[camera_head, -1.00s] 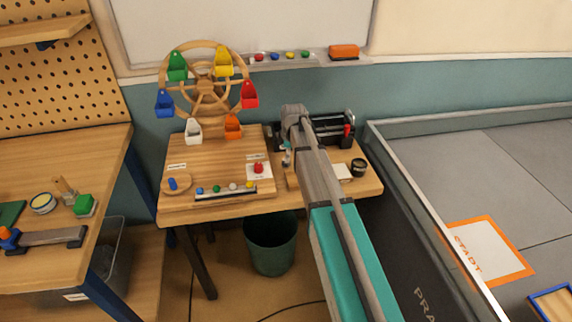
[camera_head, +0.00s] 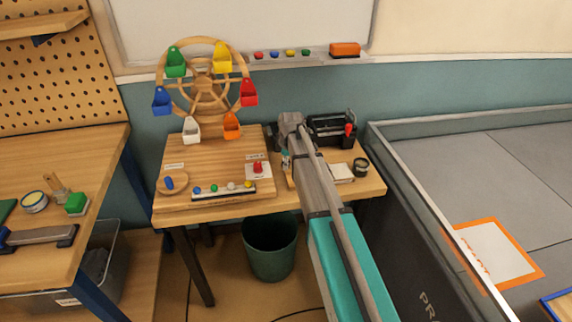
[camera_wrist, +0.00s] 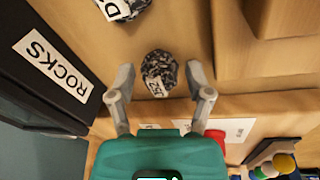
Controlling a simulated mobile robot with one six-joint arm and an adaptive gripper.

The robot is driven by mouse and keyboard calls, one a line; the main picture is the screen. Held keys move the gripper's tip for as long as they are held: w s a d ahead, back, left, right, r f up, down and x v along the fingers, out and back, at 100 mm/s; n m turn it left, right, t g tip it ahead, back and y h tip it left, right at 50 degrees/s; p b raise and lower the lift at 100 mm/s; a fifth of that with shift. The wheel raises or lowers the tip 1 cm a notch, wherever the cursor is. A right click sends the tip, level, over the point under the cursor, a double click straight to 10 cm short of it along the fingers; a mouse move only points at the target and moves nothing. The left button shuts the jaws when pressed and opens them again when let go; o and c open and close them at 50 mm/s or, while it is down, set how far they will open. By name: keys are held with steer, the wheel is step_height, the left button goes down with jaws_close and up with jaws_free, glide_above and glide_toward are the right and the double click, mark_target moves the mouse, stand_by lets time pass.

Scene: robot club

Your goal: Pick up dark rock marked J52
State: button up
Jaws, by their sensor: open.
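A dark speckled rock (camera_wrist: 159,66) lies on the wooden surface in the wrist view, with a white label that appears upside down and seems to read J52. My gripper (camera_wrist: 160,76) is open, with one finger on each side of this rock and a visible gap to both. I cannot tell how far the fingertips are above the surface. A second dark rock (camera_wrist: 135,8) with a label showing a D is cut off at the top edge. In the head view my arm reaches over the small table (camera_head: 230,208) and hides the rocks.
A black box with a ROCKS label (camera_wrist: 52,68) stands left in the wrist view. Wooden blocks (camera_wrist: 262,62) rise close on the right. In the head view, a toy wheel (camera_head: 205,85) stands left of my arm and a black holder (camera_head: 330,128) stands behind it.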

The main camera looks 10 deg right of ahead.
steer(key=shift+c, duration=0.3)
jaws_close()
steer(key=shift+r, duration=0.1)
steer(key=shift+r+p, duration=0.95)
steer(key=shift+p, duration=0.1)
steer(key=s+d+r+p, duration=0.1)
steer(key=s+r+p, duration=1)
steer(key=s, duration=0.3)
